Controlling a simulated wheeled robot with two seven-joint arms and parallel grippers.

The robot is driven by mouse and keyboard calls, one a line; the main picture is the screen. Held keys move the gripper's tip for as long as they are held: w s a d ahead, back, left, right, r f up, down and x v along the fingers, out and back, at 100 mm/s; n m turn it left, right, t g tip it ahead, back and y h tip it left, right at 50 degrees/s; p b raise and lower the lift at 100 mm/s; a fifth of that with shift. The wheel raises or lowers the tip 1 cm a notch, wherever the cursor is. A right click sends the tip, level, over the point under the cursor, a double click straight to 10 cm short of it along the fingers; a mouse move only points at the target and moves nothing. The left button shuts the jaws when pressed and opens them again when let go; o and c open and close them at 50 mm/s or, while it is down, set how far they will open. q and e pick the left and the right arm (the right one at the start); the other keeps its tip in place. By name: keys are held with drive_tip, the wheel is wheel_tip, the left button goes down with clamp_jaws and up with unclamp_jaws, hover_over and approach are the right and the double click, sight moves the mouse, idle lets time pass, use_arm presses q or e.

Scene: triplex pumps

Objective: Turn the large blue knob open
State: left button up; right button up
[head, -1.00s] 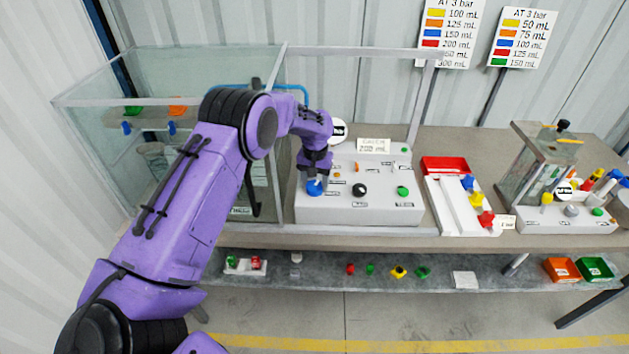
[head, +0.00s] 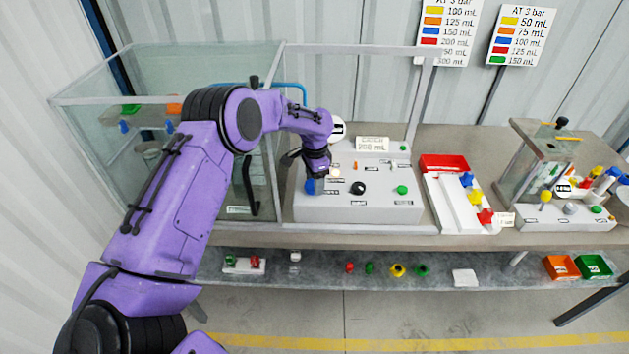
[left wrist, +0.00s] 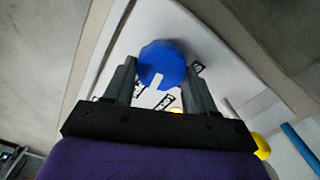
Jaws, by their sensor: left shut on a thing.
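The large blue knob (head: 310,186) is at the front left of the white control panel (head: 375,208). In the left wrist view the round blue knob (left wrist: 162,63) has a pale notch in its lower edge and lies between my finger ends. My left gripper (head: 312,176) comes down on the knob from above and hides part of it in the head view. Its two fingers (left wrist: 152,78) are shut on the knob from both sides. My right gripper is not in view.
The panel also carries a black knob (head: 358,188) and a green knob (head: 402,189). A glass tank (head: 165,90) stands to the left. A white rack (head: 458,205) with coloured star knobs and a red tray (head: 444,163) lie to the right.

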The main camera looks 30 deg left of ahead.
use_arm(q)
drive_tip(key=shift+r+m, duration=0.1)
drive_tip(key=shift+m, duration=1)
drive_tip(key=o, duration=1)
drive_tip(key=shift+o, duration=0.2)
drive_tip(key=shift+r+b, duration=0.2)
drive_tip(key=shift+b, duration=0.1)
wheel_tip(320, 180, up, 10)
drive_tip(key=b, duration=0.2)
drive_tip(key=shift+b, duration=0.35)
